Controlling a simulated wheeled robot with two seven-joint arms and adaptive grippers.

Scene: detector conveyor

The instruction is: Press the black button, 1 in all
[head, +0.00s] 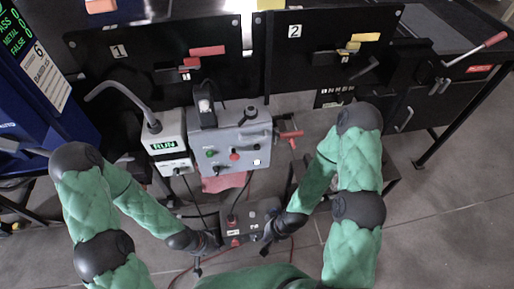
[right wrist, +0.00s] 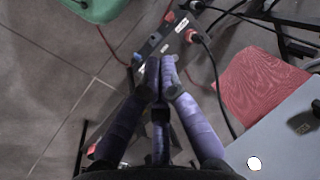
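The grey control box (head: 230,135) stands in the middle of the head view. Its front carries a green button (head: 211,153), a red button (head: 235,155) and small dark controls; which of these is the black button I cannot tell. My right gripper (head: 268,243) is low in the head view, below the box and beside a dark floor unit. In the right wrist view its two fingers (right wrist: 160,70) meet at the tips with nothing clear between them. My left gripper (head: 197,267) hangs low, left of the dark unit; its fingers are too small to read.
The dark unit (head: 238,232) with red fittings lies below the grey control box, with cables around it. A white RUN display box (head: 165,145) stands left of the control box. Black panels marked 1 and 2 (head: 330,45) stand behind. A red cloth-like piece (right wrist: 262,88) lies near the box.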

